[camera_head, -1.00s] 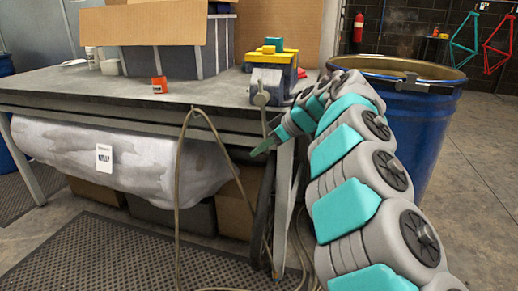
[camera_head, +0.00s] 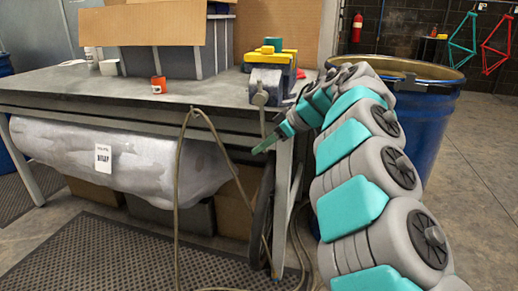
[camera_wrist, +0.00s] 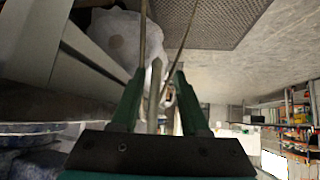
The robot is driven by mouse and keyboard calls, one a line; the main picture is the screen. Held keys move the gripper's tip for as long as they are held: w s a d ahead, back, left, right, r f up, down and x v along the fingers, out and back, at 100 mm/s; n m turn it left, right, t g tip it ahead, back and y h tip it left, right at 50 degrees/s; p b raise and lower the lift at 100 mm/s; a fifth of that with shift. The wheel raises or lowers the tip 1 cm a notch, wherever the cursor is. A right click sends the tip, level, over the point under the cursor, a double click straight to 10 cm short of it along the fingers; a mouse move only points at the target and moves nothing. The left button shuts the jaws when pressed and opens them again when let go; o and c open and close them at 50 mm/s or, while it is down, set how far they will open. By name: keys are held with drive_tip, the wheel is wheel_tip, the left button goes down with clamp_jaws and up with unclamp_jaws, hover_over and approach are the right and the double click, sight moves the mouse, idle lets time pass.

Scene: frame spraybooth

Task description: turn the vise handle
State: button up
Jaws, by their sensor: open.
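My gripper (camera_head: 257,151) is at the lower end of the handle, just below the bench top. In the wrist view my gripper (camera_wrist: 158,72) is open, with its two green fingers apart. A pale upright bar, which looks like the handle (camera_wrist: 153,100), shows between the fingers. I cannot tell whether either finger touches it.
A blue drum (camera_head: 425,130) stands right of the bench, behind my arm. Open floor lies at the right.

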drive_tip(key=shift+v, duration=2.65)
